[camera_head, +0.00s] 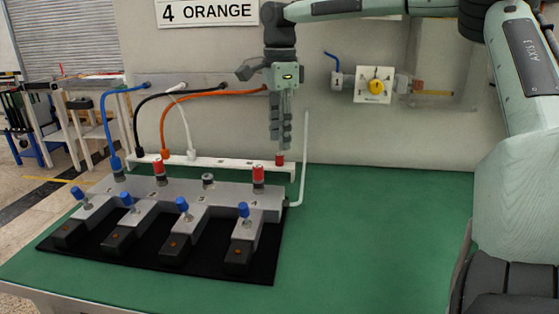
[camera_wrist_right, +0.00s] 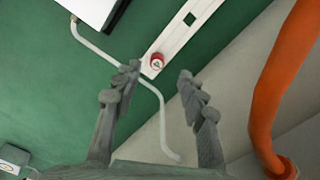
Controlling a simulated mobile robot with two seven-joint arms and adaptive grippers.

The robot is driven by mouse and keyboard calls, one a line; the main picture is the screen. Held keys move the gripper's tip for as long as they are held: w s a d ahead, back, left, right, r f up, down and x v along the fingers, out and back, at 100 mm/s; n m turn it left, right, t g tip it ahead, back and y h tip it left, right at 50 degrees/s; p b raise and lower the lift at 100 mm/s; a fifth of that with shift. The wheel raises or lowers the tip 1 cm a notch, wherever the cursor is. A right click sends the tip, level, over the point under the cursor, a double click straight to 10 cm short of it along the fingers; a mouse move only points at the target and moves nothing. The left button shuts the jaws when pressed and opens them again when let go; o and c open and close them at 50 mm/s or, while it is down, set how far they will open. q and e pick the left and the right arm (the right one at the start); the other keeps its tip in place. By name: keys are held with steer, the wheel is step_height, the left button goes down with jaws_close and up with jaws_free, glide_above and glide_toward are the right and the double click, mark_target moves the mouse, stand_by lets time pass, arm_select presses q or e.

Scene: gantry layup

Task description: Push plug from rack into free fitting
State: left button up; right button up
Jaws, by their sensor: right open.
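A red plug (camera_head: 280,159) stands at the right end of the white rack (camera_head: 228,162). My right gripper (camera_head: 280,146) points down just above this plug. In the right wrist view its two fingers (camera_wrist_right: 160,73) are spread, with the red plug (camera_wrist_right: 157,62) on the rack (camera_wrist_right: 178,33) visible between and beyond the tips; nothing is held. The grey manifold (camera_head: 230,195) stands in front of the rack. A fitting (camera_head: 208,180) in its middle looks uncovered. Red plugs sit on the fittings either side of it, and a blue hose (camera_head: 116,140) ends at the leftmost. My left gripper is not in view.
Black, orange (camera_head: 164,130) and white hoses run from the wall to the rack. A bent white tube (camera_head: 304,150) rises close to the right of my gripper. Several blue-handled valves (camera_head: 182,204) line the manifold's front. The green table (camera_head: 380,240) is clear at right.

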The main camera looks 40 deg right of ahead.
mark_target(280, 155)
steer(key=f, duration=0.4)
steer(key=shift+s+a, duration=0.2)
steer(key=shift+f, duration=0.25)
steer(key=shift+c, duration=0.9)
steer(key=c, duration=0.7)
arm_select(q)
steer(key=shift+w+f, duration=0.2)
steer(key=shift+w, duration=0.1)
arm_select(e)
steer(key=shift+o, duration=0.2)
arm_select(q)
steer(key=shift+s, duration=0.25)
arm_select(e)
steer(key=shift+r, duration=0.15)
